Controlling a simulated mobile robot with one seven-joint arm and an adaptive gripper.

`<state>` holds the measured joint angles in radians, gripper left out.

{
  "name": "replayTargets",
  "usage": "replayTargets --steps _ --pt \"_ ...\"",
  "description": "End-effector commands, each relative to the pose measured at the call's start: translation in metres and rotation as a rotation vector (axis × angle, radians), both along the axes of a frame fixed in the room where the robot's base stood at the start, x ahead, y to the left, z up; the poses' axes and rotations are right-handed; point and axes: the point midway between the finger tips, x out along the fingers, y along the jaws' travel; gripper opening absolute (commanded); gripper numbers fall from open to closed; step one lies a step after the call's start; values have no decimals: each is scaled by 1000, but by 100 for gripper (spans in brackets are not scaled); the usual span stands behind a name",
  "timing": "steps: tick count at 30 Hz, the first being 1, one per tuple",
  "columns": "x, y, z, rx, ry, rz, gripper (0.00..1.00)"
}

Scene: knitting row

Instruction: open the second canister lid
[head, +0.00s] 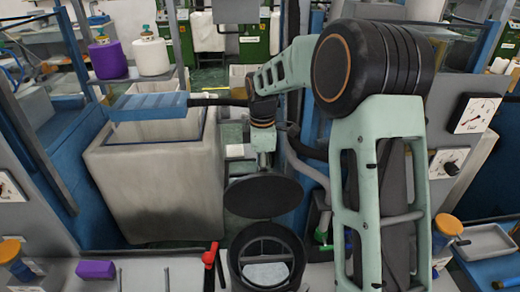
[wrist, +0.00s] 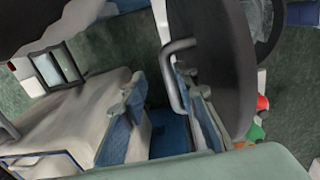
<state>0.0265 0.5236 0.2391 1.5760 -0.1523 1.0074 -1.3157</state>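The dark round lid (head: 264,196) stands raised and tilted above the canister (head: 240,262) at the bottom middle of the head view. The canister's round mouth is uncovered and a pale patch shows inside. In the wrist view the lid (wrist: 222,60) is a large dark disc seen close up, with a grey loop handle (wrist: 172,85) on its face. My gripper (head: 264,162) is just above the lid. In the wrist view its two fingers (wrist: 158,90) are apart, with the handle close to the right finger. I cannot tell whether they touch.
A large pale bin (head: 155,190) with a blue rim stands behind on the left. A purple block (head: 96,269) and a red-handled object (head: 210,256) lie left of the canister. A grey tray (head: 487,241) is at right.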

Motion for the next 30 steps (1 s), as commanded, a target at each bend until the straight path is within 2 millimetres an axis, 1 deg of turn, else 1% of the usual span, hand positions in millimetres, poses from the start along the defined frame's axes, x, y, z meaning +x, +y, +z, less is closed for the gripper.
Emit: replayTargets --steps 1,9,15,17,30 --pt "4 0 5 0 0 0 27" --pt "21 0 14 1 -2 0 27" --pt "34 0 20 1 -2 0 27" --pt "37 0 19 1 -2 0 27" --pt "65 0 33 1 -2 1 27"
